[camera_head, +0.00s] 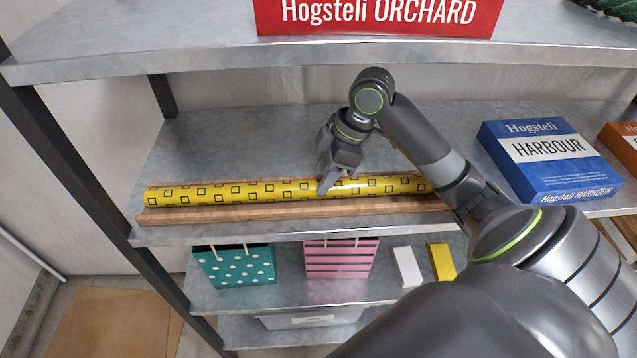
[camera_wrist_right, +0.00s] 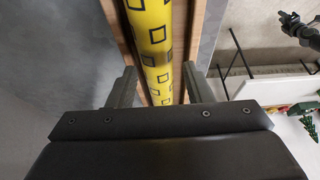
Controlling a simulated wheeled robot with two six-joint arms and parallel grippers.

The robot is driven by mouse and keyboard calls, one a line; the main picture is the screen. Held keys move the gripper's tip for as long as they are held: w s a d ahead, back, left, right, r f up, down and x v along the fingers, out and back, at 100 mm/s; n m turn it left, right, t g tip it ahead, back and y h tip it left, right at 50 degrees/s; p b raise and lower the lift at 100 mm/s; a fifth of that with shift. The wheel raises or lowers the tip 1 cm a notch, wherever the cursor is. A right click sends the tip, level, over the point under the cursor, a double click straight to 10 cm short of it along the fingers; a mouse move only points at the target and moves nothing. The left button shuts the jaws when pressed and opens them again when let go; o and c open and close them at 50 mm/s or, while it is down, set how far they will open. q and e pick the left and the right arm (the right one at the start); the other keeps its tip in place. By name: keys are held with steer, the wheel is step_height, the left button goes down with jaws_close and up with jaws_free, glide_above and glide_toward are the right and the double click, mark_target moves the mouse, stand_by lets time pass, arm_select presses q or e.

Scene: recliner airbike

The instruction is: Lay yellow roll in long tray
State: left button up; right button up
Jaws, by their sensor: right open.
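The yellow roll (camera_head: 252,191), printed with black square outlines, lies lengthwise in the long wooden tray (camera_head: 215,216) on the middle shelf. It looks level, with the tray's rims along both sides. Its right end is hidden behind my right arm. My right gripper (camera_head: 330,176) is over the right half of the roll. In the right wrist view, the gripper's fingers (camera_wrist_right: 158,88) are open, one on each side of the roll (camera_wrist_right: 156,45), with visible gaps. I cannot tell how far the fingertips are above the tray. My left gripper does not show in the head view.
Gift bags (camera_head: 236,266) and small boxes stand below. The shelf behind the tray is clear.

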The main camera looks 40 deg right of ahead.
steer(key=shift+v, duration=1.55)
